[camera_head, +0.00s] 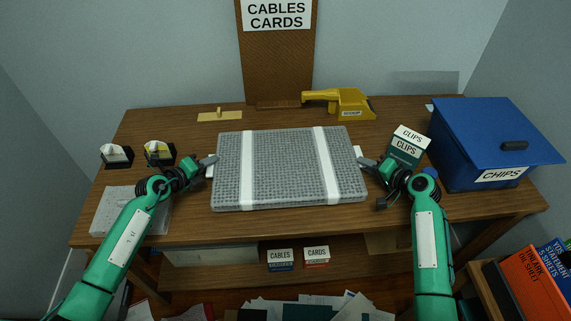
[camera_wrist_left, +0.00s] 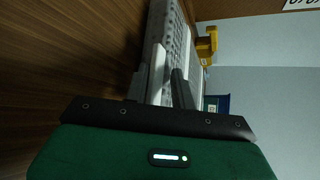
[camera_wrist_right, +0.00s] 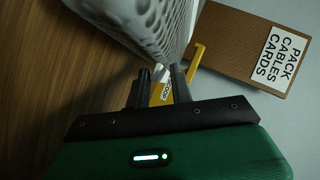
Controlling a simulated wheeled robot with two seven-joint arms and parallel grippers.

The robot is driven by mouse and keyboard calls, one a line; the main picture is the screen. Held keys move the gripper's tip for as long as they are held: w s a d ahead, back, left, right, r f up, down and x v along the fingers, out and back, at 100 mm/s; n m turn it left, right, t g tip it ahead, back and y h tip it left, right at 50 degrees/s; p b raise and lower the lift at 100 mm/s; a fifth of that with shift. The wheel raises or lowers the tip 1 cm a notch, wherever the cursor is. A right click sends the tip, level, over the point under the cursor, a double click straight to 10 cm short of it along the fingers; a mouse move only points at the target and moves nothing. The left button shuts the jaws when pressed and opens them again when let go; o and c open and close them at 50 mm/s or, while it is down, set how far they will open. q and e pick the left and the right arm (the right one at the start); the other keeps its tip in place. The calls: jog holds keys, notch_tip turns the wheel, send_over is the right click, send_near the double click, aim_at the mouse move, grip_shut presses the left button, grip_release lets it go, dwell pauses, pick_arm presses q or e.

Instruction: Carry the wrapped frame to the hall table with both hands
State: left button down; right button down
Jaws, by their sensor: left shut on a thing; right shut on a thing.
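The wrapped frame (camera_head: 282,172) is a flat grey slab in bubble wrap with two white bands, at the middle of the wooden table (camera_head: 265,224). It also shows in the left wrist view (camera_wrist_left: 183,35) and the right wrist view (camera_wrist_right: 160,22). My left gripper (camera_head: 211,161) is shut on its left edge, by a white tab. My right gripper (camera_head: 363,161) is shut on its right edge, by another white tab. The frame looks about level. I cannot tell whether its underside touches the table.
A blue CHIPS box (camera_head: 480,140) and CLIPS boxes (camera_head: 406,152) stand at the right. A yellow tool (camera_head: 350,103) lies behind the frame. Two small dispensers (camera_head: 116,155) (camera_head: 159,152) and a pale flat pack (camera_head: 105,210) are at the left. A brown board (camera_head: 279,70) stands at the back.

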pick_arm(q)
jog(key=shift+d+r+p, duration=0.15)
jog(key=shift+r+p, duration=3.4)
jog(key=shift+r, duration=0.45)
